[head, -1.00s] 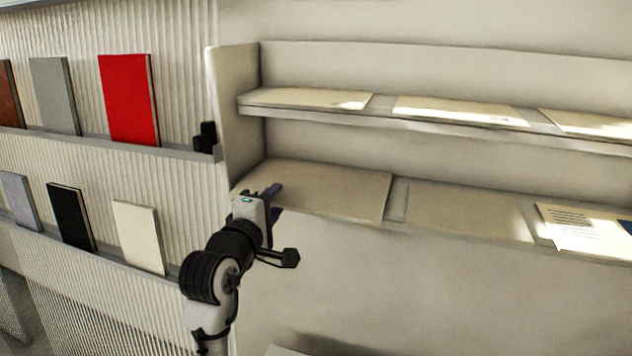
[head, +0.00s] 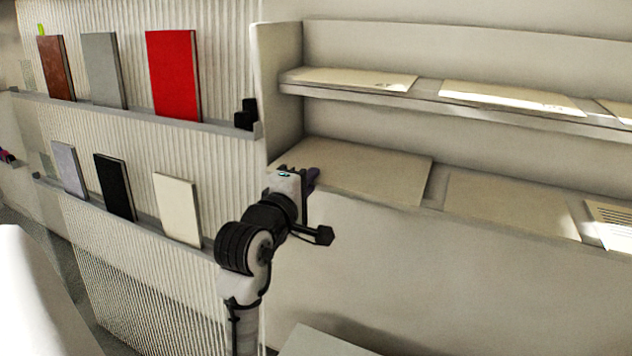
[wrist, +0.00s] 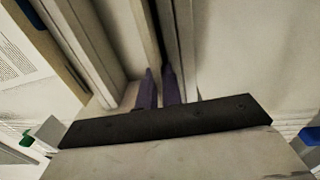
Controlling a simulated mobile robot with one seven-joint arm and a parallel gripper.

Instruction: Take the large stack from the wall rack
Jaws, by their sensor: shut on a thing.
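A large, flat, pale beige stack (head: 375,172) lies at the left end of the lower shelf of the wall rack (head: 500,150). My gripper (head: 313,177) is at its front left edge, with the purple fingers reaching onto that edge. In the wrist view, the two purple fingers (wrist: 159,88) are close together with a thin edge between them. My gripper is shut on what appears to be the stack's edge. The fingers and wrist hide part of the stack's front left corner.
A second pale stack (head: 505,205) lies to the right on the same shelf. The upper shelf (head: 430,100) holds more flat sheets. At left, ribbed wall ledges hold upright books, including a red book (head: 172,75) and a cream book (head: 178,210). A grey surface (head: 325,343) shows at the bottom.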

